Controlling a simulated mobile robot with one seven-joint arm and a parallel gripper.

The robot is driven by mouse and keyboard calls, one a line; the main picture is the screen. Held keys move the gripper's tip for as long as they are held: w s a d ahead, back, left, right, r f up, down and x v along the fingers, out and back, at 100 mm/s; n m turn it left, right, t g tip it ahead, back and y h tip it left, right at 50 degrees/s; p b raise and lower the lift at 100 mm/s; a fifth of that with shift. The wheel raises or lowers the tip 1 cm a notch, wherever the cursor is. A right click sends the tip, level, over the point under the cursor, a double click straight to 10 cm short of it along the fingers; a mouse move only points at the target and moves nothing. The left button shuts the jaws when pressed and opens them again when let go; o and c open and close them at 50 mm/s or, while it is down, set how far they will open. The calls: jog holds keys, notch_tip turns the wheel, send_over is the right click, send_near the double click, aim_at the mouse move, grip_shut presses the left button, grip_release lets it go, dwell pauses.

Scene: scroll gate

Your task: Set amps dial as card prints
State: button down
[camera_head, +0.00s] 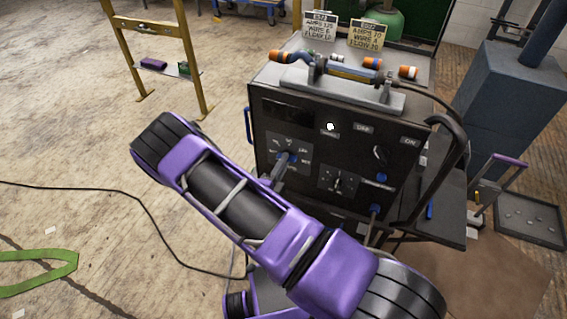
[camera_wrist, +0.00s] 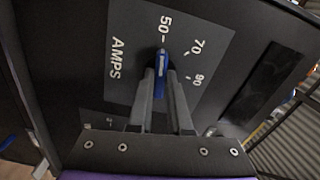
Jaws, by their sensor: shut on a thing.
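The amps dial is a blue knob (camera_wrist: 162,62) on a grey AMPS plate (camera_wrist: 205,50) in the wrist view. Its pale line points towards the 50 mark; 70 and 90 are printed to the right. My gripper (camera_wrist: 163,78) is shut on the knob, one finger on each side. In the head view my gripper (camera_head: 287,157) reaches the left dial on the dark machine front (camera_head: 345,150). A white card (camera_head: 318,25) and a yellow card (camera_head: 369,36) stand behind the machine top. Both have an AMPS line; the white one seems to read 125, the yellow one perhaps 70.
A second dial plate (camera_head: 338,183) sits low on the front, and a black knob (camera_head: 380,155) is to the right. A torch (camera_head: 350,75) rests on top. A black cable (camera_head: 140,215) lies on the floor at left. A yellow frame (camera_head: 190,60) stands behind.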

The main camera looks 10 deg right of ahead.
jog(key=shift+m, duration=0.3)
jog(key=n+b, duration=0.3)
jog(key=n, duration=3)
jog(key=shift+b, duration=0.3)
jog(key=shift+m, duration=0.3)
dwell(0.4)
jog(key=c, duration=0.8)
grip_release()
jog(key=shift+c, duration=0.2)
